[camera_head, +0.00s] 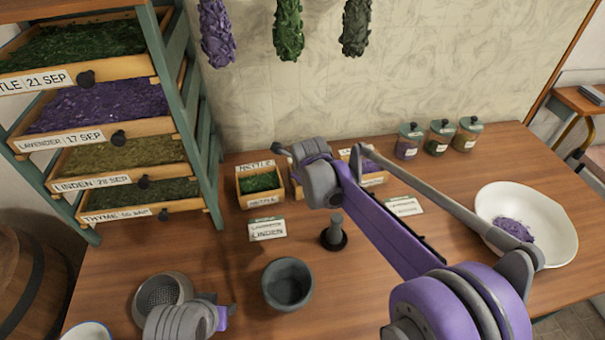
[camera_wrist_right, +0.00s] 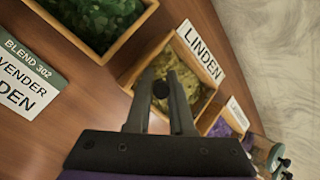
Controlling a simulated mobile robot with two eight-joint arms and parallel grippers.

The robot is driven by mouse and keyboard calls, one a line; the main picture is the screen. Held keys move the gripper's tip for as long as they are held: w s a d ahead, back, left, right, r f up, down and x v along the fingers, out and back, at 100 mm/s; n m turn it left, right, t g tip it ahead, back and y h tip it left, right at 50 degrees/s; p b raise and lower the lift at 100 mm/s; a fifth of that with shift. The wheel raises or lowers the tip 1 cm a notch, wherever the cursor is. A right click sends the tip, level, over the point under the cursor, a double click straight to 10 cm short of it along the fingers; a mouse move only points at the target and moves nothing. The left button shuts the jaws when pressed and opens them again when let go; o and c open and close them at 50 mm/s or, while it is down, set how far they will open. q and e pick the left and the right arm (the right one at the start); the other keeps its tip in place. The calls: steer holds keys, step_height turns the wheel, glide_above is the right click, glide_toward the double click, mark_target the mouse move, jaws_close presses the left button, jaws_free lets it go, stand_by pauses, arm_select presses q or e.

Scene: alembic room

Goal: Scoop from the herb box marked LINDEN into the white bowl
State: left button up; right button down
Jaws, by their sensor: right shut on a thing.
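The LINDEN herb box (camera_wrist_right: 202,92), a small wooden box of yellow-green herb, lies under my right gripper (camera_wrist_right: 160,92) in the right wrist view. In the head view my right wrist mostly hides this box (camera_head: 296,187). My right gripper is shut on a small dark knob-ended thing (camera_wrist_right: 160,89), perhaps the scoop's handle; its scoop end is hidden. The white bowl (camera_head: 550,207) stands at the right of the table with a purple herb pile (camera_head: 515,229) in it. My left gripper (camera_head: 222,312) is low at the left, its fingers unclear.
The NETTLE box (camera_head: 262,200) and a purple herb box (camera_head: 372,182) flank the LINDEN box. A drawer rack (camera_head: 187,120) is left; several jars (camera_head: 440,137) stand behind.

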steer(key=shift+r+p, duration=2.4)
steer(key=shift+r, duration=1.9)
arm_select(q)
step_height(320, 180, up, 6)
steer(key=w, duration=0.2)
arm_select(e)
steer(key=shift+f, duration=0.1)
arm_select(q)
steer(key=shift+s, duration=0.15)
arm_select(e)
steer(key=shift+s, duration=0.1)
